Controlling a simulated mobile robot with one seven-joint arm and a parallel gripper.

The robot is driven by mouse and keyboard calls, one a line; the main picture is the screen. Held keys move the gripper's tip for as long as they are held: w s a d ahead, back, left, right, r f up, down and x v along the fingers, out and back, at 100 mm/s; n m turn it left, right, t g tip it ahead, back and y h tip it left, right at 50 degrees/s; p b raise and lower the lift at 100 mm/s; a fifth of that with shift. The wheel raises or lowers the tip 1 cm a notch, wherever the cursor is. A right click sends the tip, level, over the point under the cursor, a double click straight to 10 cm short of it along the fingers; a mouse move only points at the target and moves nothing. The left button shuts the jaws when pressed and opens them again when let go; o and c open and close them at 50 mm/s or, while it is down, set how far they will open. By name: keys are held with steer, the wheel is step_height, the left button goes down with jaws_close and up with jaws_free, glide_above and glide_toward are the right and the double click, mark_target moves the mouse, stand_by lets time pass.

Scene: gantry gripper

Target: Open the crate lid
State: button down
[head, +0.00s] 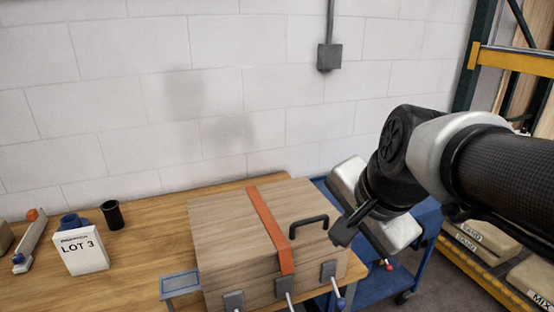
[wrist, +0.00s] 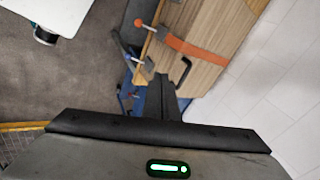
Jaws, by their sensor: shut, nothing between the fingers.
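The wooden crate (head: 222,232) stands on the workbench with its lid down. An orange strap (head: 270,228) runs across the lid and over the front edge. A black handle (head: 308,221) sits on the lid, right of the strap; it also shows in the wrist view (wrist: 184,70). Three grey latches are on the front, the right one (head: 328,271) nearest my gripper; their lower parts are cut off or partly hidden. My gripper (head: 342,236) is shut and empty, just right of the handle and apart from it. Its fingers show in the wrist view (wrist: 162,92).
A small blue-grey tray (head: 180,284) lies left of the crate. A LOT 3 box (head: 80,250) and a black cup (head: 112,214) stand further left on the workbench (head: 150,236). A block wall rises behind.

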steer(key=w+f+m+b, duration=0.2)
steer(key=w+f+m, duration=0.1)
steer(key=w+m, duration=0.4)
steer(key=m+t+y+b, duration=0.1)
steer(key=m+b, duration=0.3)
steer(key=m, duration=1)
glide_toward(308, 232)
steer(key=b+x, duration=0.1)
steer(key=x, duration=0.3)
steer(key=shift+f+b, duration=0.15)
steer(key=shift+b, duration=0.15)
